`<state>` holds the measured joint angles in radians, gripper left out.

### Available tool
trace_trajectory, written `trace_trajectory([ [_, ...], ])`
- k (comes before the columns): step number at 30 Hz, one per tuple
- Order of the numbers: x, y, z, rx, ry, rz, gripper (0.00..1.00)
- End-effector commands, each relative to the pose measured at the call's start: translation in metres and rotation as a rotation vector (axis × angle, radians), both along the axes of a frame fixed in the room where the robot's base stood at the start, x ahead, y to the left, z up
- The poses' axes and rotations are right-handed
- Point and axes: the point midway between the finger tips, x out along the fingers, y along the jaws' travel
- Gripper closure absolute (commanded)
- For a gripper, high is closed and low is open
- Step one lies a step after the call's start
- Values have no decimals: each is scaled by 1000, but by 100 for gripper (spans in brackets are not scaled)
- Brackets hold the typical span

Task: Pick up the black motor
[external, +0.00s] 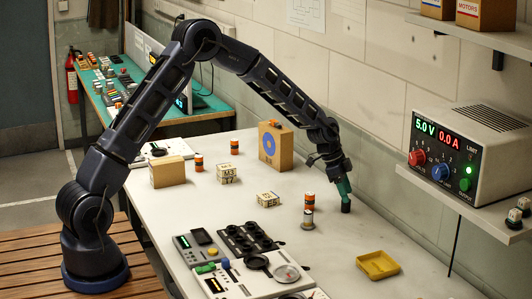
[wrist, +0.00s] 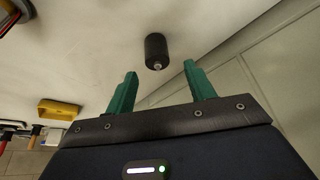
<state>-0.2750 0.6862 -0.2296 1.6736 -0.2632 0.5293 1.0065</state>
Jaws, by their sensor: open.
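The black motor (wrist: 156,48) is a short dark cylinder with a small metal shaft in the wrist view. It lies just beyond my gripper (wrist: 161,78), in line with the gap between the two green fingers. The fingers are open, with nothing between them. In the external view my gripper (external: 343,188) points down near the wall side of the white bench. A small dark cylinder, seemingly the motor (external: 346,207), shows right below the fingertips. I cannot tell there whether they touch.
Orange-and-white cylinders (external: 309,201) stand left of my gripper on the white bench (external: 250,205). A yellow tray (external: 378,264) lies in front, also visible in the wrist view (wrist: 58,109). The wall and a power supply (external: 468,155) are to the right.

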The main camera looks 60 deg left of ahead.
Motion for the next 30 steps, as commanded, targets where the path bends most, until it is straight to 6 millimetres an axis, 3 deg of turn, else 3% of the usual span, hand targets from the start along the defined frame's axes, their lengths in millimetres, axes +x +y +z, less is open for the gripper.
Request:
trace_trajectory([
  [9, 8, -9, -39, -1, 2, -1, 46],
  [17, 9, -10, -43, 0, 2, 1, 46],
  [25, 9, -9, -43, -1, 1, 1, 95],
  [30, 9, -9, -43, -1, 1, 1, 96],
])
